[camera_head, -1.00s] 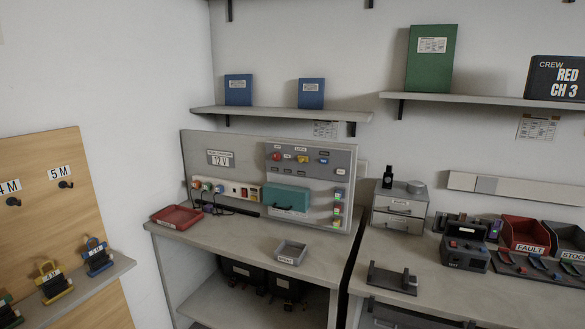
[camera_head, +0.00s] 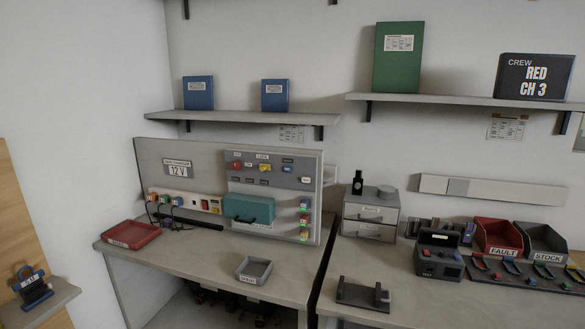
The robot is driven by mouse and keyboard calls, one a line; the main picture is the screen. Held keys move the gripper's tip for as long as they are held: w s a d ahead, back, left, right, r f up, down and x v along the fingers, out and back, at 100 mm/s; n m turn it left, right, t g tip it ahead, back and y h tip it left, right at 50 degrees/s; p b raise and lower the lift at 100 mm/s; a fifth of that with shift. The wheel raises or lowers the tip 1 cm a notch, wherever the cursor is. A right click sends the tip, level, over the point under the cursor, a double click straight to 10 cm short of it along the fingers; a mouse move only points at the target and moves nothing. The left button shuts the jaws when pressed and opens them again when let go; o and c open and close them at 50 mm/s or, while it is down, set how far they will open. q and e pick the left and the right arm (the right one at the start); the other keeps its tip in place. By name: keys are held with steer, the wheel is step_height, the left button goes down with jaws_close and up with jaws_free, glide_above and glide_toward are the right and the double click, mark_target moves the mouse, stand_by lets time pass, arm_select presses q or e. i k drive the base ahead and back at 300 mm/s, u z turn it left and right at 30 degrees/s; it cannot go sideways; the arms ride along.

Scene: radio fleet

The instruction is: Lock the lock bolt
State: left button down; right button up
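The lock bolt cannot be picked out for certain at this size. A grey upright panel (camera_head: 150,157) stands at the back of the left bench. Its right part carries a row of small red, yellow and blue parts (camera_head: 264,168) under a small label. A teal box-like cover (camera_head: 248,211) with a dark handle sits below them. A column of small coloured pieces (camera_head: 304,220) is at the panel's right edge. Neither of my grippers is in view.
The left bench (camera_head: 205,262) holds a red tray (camera_head: 131,234) and a small grey tray (camera_head: 254,270). A gap separates it from the right bench, which holds grey drawers (camera_head: 371,213), a dark tester (camera_head: 438,258), a red FAULT bin (camera_head: 498,238) and a dark STOCK bin (camera_head: 545,243).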

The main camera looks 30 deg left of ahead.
mark_target(262, 167)
steer(key=u, duration=0.1)
steer(key=i, duration=0.85)
steer(key=u, duration=0.45)
